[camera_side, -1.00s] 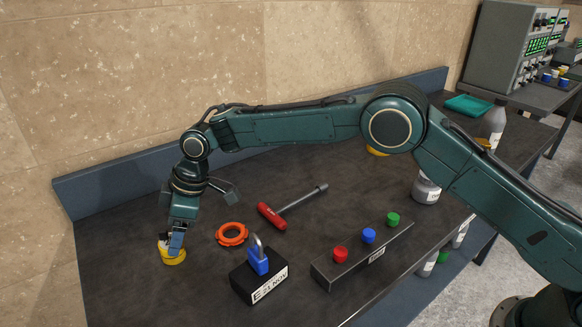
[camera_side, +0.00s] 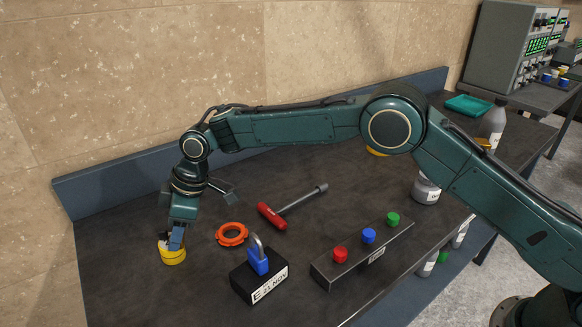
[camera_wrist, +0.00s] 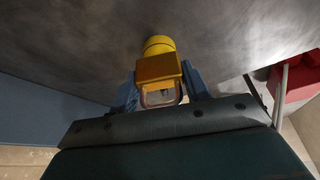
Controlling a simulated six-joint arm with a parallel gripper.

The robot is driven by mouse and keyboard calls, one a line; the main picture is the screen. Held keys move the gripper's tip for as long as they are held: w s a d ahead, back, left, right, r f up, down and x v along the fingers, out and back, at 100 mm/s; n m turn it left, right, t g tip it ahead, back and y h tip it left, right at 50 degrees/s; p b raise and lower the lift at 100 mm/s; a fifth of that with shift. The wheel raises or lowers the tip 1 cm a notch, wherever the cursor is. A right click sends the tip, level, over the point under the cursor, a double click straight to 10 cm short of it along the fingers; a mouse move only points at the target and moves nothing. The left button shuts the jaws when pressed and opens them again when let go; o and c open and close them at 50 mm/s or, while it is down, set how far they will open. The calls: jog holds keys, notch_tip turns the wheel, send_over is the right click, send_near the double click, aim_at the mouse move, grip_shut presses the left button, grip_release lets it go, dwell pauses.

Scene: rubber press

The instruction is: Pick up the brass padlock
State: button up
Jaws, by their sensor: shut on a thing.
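The brass padlock (camera_wrist: 157,68) is between the blue fingers of my gripper (camera_wrist: 160,88) in the wrist view, its shackle (camera_wrist: 160,98) pointing back toward the wrist. My gripper is shut on it. A round yellow piece (camera_wrist: 158,44) shows just beyond the padlock body. In the side view my gripper (camera_side: 172,244) is low at the left end of the dark bench, right over the yellow piece (camera_side: 173,257). The fingers largely hide the padlock there. I cannot tell whether it touches the yellow piece.
An orange ring (camera_side: 232,234) lies right of my gripper, with a red-handled tool (camera_side: 272,216) beyond. A blue padlock (camera_side: 258,263) stands on a labelled black block (camera_side: 257,283). A bar (camera_side: 362,257) with red, blue and green knobs is further right. The bench's back edge is raised.

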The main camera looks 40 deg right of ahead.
jog(key=shift+r, duration=0.1)
jog(key=shift+r, duration=4.95)
jog(key=shift+a, duration=0.15)
jog(key=shift+s+a+f+m+t+h, duration=0.1)
jog(key=shift+a+f+m+t+h, duration=0.25)
jog(key=shift+m, duration=1.1)
jog(key=shift+s+a+f+m+t+h, duration=0.15)
jog(key=shift+m+h, duration=0.35)
jog(key=shift+m, duration=1)
jog(key=shift+a+f+m+t+h, duration=0.15)
jog(key=shift+f+m+t+h, duration=0.25)
jog(key=shift+m, duration=1.05)
jog(key=shift+r, duration=0.1)
jog(key=shift+f, duration=4)
